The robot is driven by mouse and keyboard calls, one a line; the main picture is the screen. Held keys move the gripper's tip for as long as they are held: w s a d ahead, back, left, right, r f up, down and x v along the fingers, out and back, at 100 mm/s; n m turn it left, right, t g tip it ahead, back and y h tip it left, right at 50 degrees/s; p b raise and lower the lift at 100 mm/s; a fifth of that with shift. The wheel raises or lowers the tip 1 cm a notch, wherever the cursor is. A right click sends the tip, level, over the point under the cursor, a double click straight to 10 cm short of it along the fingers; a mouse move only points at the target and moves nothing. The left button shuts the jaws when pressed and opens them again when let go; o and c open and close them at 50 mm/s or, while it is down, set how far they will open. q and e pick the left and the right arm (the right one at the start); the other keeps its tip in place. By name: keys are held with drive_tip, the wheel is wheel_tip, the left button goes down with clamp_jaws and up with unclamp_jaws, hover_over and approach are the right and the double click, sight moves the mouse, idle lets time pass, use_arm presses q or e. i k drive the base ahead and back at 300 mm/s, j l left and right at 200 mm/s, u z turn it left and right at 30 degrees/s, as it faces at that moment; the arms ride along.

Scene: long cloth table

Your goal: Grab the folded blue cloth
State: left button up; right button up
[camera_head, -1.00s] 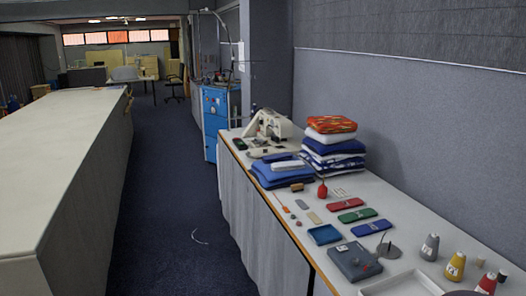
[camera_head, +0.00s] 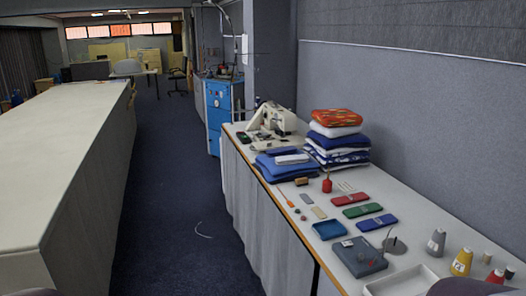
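A folded blue cloth (camera_head: 268,170) lies in a low pile at the table's left edge, in front of the sewing machine. A small white folded piece (camera_head: 291,159) rests on top of it. To its right stands a taller stack of folded cloths (camera_head: 338,143), blue and white, with an orange-red patterned one (camera_head: 336,117) on top. Neither gripper shows clearly. Dark shapes cut by the bottom edge at the far right and far left may be parts of my arms; no fingers are visible.
A white sewing machine (camera_head: 272,118) stands behind the cloths. Nearer are a blue tray (camera_head: 328,230), flat coloured cases (camera_head: 376,222), a grey box (camera_head: 357,257), a white tray (camera_head: 402,282) and thread cones (camera_head: 461,262). A long counter (camera_head: 62,140) lies left across a clear aisle.

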sight(271, 153)
drive_tip(key=i+j+u, duration=0.25)
drive_tip(key=i, duration=0.8)
drive_tip(key=i+u, duration=0.25)
drive_tip(key=i, duration=0.8)
drive_tip(key=i+j+z, duration=0.1)
drive_tip(key=i+z, duration=0.3)
drive_tip(key=i+j+z, duration=0.25)
drive_tip(key=i+z, duration=0.15)
drive_tip(key=i+j+z, duration=0.4)
drive_tip(key=i+l, duration=0.05)
